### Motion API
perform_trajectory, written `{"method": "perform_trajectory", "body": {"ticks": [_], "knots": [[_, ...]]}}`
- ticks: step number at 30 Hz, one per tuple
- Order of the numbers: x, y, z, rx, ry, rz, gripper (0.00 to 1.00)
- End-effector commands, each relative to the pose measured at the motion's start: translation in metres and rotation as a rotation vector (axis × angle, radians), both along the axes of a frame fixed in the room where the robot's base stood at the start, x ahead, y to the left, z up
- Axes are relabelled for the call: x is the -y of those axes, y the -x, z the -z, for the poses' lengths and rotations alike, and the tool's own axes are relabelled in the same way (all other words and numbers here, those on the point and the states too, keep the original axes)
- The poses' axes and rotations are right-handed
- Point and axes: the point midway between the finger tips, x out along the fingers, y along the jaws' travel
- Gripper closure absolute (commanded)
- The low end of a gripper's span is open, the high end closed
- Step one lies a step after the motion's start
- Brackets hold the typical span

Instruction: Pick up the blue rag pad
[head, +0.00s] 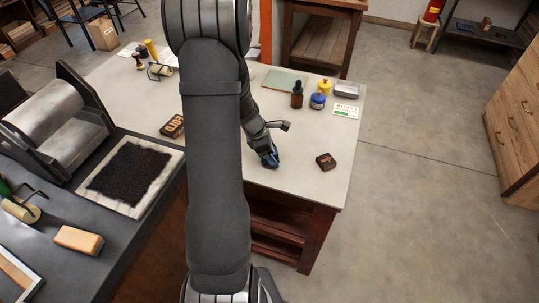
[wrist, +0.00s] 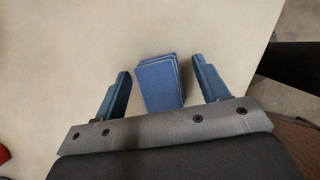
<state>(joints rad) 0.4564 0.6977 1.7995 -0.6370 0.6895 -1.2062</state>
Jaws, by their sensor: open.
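The blue rag pad (wrist: 160,84) is a small stack of blue cloth lying on the pale table top. In the wrist view it lies between the two fingers of my gripper (wrist: 162,88), with a gap on each side. My gripper is open and empty. In the head view my gripper (head: 270,160) is low over the table near its front edge. The pad cannot be told apart from the fingers there.
A dark small block (head: 326,161) lies right of my gripper. A brown dropper bottle (head: 297,95), a blue-labelled jar (head: 318,101), a yellow bottle (head: 325,87) and a metal tray (head: 347,90) stand behind it. A dark block with light marks (head: 172,126) lies left of my arm.

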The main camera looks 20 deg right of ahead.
Motion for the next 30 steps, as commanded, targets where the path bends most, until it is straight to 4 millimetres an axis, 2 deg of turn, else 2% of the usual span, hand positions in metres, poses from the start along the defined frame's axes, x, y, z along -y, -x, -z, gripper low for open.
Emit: {"method": "perform_trajectory", "body": {"ticks": [2, 3, 10, 23, 26, 30], "knots": [[0.0, 0.0, 0.0, 0.0, 0.0, 0.0, 0.33], [0.0, 0.0, 0.0, 0.0, 0.0, 0.0, 0.37], [0.0, 0.0, 0.0, 0.0, 0.0, 0.0, 0.81], [0.0, 0.0, -0.008, 0.001, 0.001, 0.001, 0.81], [0.0, -0.001, -0.018, 0.003, 0.002, 0.001, 0.81], [0.0, -0.001, -0.042, 0.006, 0.003, 0.002, 0.81]]}}
